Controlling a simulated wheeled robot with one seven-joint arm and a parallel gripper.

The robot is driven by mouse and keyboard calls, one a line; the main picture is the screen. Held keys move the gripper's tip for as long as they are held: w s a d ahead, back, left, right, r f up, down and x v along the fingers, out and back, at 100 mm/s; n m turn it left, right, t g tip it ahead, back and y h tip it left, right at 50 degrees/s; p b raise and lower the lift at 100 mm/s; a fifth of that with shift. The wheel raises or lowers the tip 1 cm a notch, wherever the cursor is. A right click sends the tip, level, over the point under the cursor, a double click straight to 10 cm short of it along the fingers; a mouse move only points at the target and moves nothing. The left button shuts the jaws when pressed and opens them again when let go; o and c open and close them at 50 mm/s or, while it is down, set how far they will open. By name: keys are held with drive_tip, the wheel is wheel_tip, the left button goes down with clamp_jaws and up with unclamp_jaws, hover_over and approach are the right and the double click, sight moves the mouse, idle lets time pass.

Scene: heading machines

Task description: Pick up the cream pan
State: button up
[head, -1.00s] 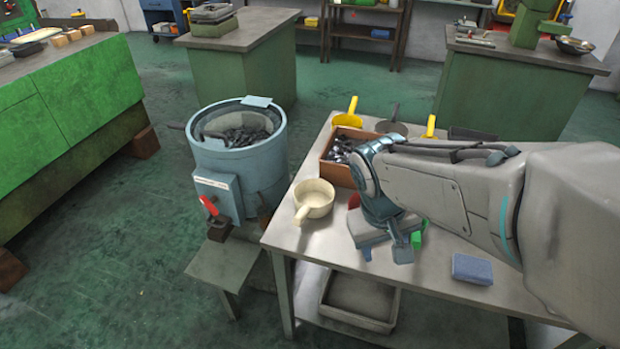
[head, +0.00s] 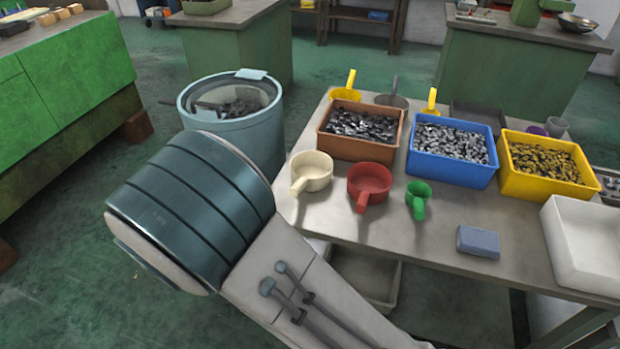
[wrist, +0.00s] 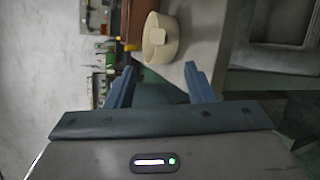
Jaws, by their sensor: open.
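The cream pan (head: 311,172) stands upright on the table near its left edge, with its short handle pointing toward the front left. In the wrist view the cream pan (wrist: 160,38) shows beyond the fingertips, apart from them. My gripper (wrist: 158,72) is open and empty, with its two blue-grey fingers spread. In the head view the gripper itself is out of sight; only my arm shows, at the lower left, in front of the table's left side.
A red pan (head: 370,183) and a green scoop (head: 419,197) stand right of the cream pan. Brown (head: 335,148), blue (head: 452,168) and yellow (head: 545,184) bins of small metal parts line up behind. A blue sponge-like block (head: 478,241) lies in front. A blue round tub (head: 255,133) stands left.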

approach(303, 184)
drive_tip(key=w+f, duration=0.1)
drive_tip(key=w+d+f, duration=0.1)
drive_tip(key=w, duration=0.1)
drive_tip(key=shift+d, duration=0.15)
drive_tip(key=shift+p+x, duration=0.45)
drive_tip(key=shift+x, duration=2.35)
drive_tip(key=shift+s+d+r, duration=0.1)
drive_tip(key=shift+s+d, duration=0.05)
drive_tip(key=shift+c, duration=0.3)
clamp_jaws()
